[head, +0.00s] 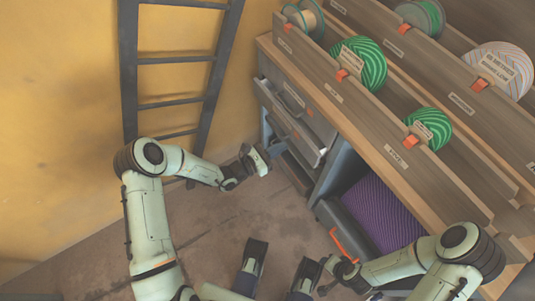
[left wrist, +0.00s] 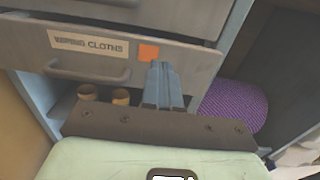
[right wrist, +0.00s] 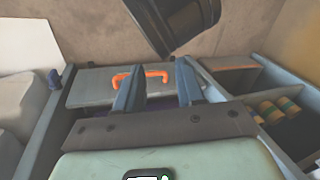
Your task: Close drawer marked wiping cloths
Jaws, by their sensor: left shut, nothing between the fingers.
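The drawer marked wiping cloths fills much of the left wrist view. Its grey front (left wrist: 190,62) carries a worn label (left wrist: 88,43), an orange square (left wrist: 149,52) and a bar handle (left wrist: 88,73). In the head view a grey drawer (head: 298,132) stands out from the cabinet at left, beneath another drawer front. My left gripper (head: 274,150) is shut and empty, its fingertips (left wrist: 161,66) at the drawer front below the orange square; contact is unclear. My right gripper (right wrist: 157,85) is open and empty, low near the grey bin with an orange handle (right wrist: 140,77).
A dark ladder (head: 180,58) leans at the yellow wall on the left. Spools of green cord (head: 358,64) sit on the stepped wooden racks. A purple roll (head: 380,215) lies in the lower bay. The floor (head: 215,235) is bare between my arms.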

